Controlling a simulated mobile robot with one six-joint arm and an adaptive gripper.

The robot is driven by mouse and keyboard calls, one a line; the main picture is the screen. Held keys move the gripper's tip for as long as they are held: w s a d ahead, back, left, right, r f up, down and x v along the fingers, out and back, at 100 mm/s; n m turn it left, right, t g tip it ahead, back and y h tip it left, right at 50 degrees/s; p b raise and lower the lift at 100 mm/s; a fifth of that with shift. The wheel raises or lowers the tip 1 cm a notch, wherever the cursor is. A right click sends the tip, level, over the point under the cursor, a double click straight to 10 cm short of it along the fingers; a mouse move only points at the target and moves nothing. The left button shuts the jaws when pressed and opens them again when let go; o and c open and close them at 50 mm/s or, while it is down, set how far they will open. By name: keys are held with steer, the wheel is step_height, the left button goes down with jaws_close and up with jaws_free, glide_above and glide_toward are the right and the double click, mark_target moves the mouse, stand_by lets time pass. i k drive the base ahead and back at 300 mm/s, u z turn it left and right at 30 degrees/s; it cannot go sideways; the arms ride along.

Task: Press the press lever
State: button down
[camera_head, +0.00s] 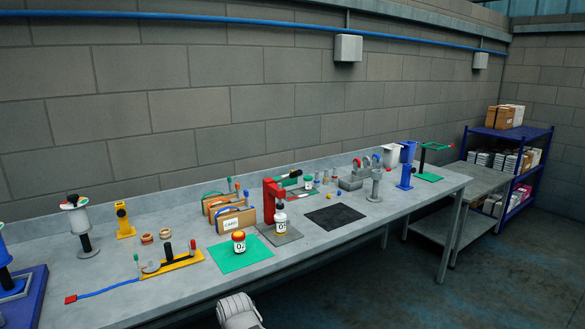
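A red press-like stand (268,202) rises from a grey plate (291,236) near the middle of the bench. A small white bottle (280,221) with a dark top stands under its head. A dark bar with a red end (291,174) shows just behind and right of the stand's top; I cannot tell whether it is the press lever. A blue upright stand (406,168) is farther right and might also be a press. A pale grey part of my arm shows at the bottom edge, apart from the bench items. My gripper's fingers are not in view.
A labelled jar (239,242) stands on a green mat (226,261) left of the red stand. A yellow fixture (172,263) lies left. A black mat (335,216) to the right is bare. The bench's front edge is mostly clear.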

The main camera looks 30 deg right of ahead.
mark_target(299, 173)
steer(key=u, duration=0.05)
steer(key=i, duration=1)
